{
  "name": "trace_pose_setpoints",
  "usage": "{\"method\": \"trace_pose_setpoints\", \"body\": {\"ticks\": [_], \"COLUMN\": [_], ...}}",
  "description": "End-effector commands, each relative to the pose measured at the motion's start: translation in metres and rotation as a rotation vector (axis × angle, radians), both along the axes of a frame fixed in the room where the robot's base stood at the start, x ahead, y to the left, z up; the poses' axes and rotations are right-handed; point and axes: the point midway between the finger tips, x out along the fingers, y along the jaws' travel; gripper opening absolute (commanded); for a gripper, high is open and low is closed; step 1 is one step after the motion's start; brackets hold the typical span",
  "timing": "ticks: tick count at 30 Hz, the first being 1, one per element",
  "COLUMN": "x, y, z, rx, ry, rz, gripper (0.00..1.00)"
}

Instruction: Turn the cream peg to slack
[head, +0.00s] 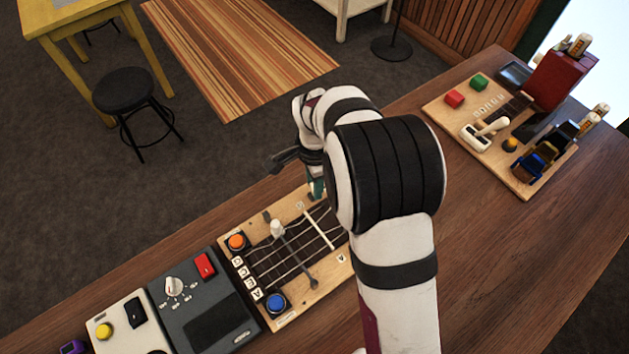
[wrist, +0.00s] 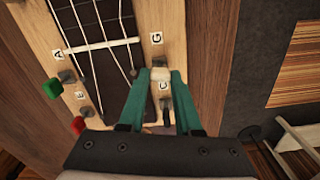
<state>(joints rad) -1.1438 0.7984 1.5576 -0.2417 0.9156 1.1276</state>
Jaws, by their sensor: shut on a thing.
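In the head view my arm hides most of the gripper; a bit of teal finger shows at the far edge of the string board (head: 327,283). The peg's pointer and turn angle cannot be made out. A green peg (wrist: 53,88) and a red peg (wrist: 78,126) stand on the opposite side, near A and E.
The string board carries an orange button (head: 237,242), a blue button (head: 276,302) and a cream-knobbed lever (head: 277,229). A dark dial box (head: 205,312) stands to its left. A wooden board (head: 521,187) with several items lies at right. Bare counter lies between the boards.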

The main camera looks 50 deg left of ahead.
Motion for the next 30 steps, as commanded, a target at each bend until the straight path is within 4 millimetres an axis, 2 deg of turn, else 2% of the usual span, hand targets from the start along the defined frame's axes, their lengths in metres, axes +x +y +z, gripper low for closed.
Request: {"method": "trace_pose_setpoints", "body": {"ticks": [12,13,17,18,26,30], "x": [-0.001,-0.001,-0.001,0.000,0.000,0.000], "y": [0.000,0.000,0.000,0.000,0.000,0.001], "z": [0.001,0.001,0.001,0.001,0.001,0.019], "rx": [-0.001,-0.001,-0.001,0.000,0.000,0.004], "ry": [0.001,0.001,0.001,0.001,0.000,-0.002], "rz": [-0.007,-0.007,-0.006,-0.006,-0.005,-0.004], "gripper": [0.00,0.36,0.59,0.62,0.62,0.62]}}
